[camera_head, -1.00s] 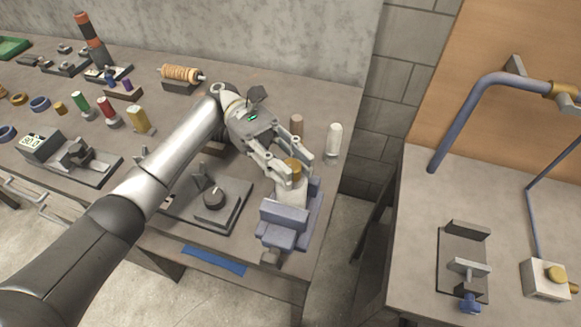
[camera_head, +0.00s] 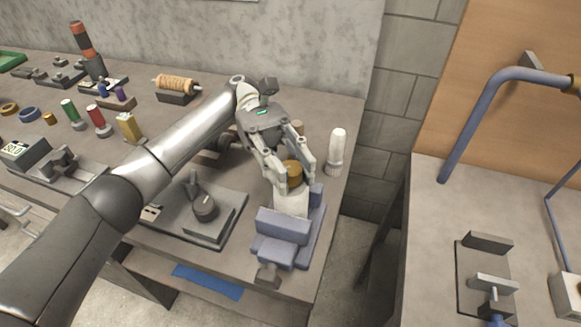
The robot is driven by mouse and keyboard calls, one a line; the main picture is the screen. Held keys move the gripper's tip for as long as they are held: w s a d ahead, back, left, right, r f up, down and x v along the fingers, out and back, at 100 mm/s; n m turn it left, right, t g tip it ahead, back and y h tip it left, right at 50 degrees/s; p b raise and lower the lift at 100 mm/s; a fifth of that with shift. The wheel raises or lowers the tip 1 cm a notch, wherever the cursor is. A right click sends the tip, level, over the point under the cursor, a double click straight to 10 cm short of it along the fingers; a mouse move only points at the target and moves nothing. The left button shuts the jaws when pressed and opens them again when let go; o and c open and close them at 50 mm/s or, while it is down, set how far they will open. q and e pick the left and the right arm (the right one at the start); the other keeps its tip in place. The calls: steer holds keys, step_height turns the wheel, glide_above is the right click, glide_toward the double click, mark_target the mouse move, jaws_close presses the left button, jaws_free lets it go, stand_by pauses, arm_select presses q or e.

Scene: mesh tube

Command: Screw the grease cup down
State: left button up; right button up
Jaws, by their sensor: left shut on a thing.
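The grease cup (camera_head: 291,172) is a small brass-coloured round cap. It sits on top of a pale block (camera_head: 291,202) that is held in a blue-grey vise (camera_head: 283,228) at the bench's right front corner. My left gripper (camera_head: 292,176) reaches over from the left and is shut on the cup, one finger at each side. The fingers cover parts of the cup's sides, and the thread under it is hidden. My right gripper is not in view.
A white-topped bottle (camera_head: 337,150) stands just right of the gripper, and a brown cylinder (camera_head: 297,128) is partly hidden behind it. A dark plate with a knob (camera_head: 205,207) lies left of the vise. A gap separates this bench from the right-hand table (camera_head: 425,250).

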mark_target(290, 166)
arm_select(q)
steer(key=shift+f, duration=0.2)
steer(key=o, duration=1.1)
steer(key=shift+r, duration=0.1)
steer(key=shift+c, duration=0.2)
step_height(290, 166, up, 10)
